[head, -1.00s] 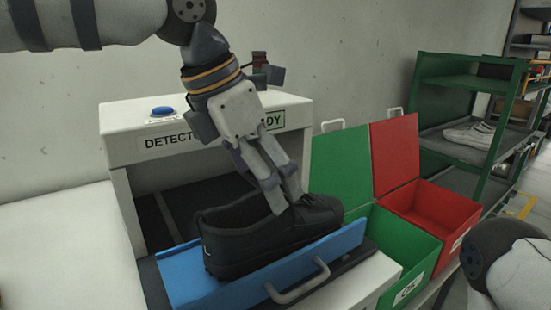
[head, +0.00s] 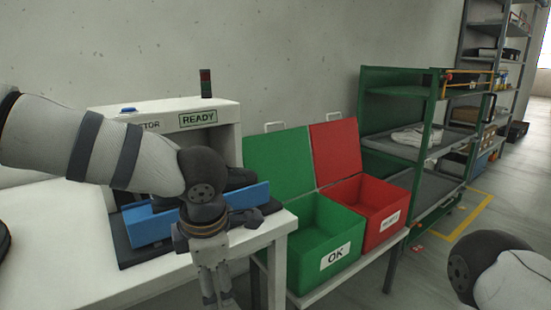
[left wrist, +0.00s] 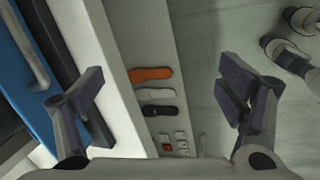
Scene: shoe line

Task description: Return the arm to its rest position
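My left gripper (head: 215,285) hangs pointing down in front of the table's front edge in the head view, its tips near the lower picture edge. In the left wrist view its fingers (left wrist: 160,90) are spread wide with nothing between them. My left arm crosses the head view from the left. The black shoe (head: 240,178) lies in the blue tray (head: 250,196), mostly hidden behind my arm. My right gripper is not in view; only part of my right arm shows at the lower right.
The detector (head: 226,118) with a READY sign stands behind the tray. Open green (head: 316,222) and red (head: 372,196) boxes stand to the right. A green rack (head: 425,165) holds a light shoe (head: 413,136). In the left wrist view, an orange insole (left wrist: 150,74) and others lie beside the table.

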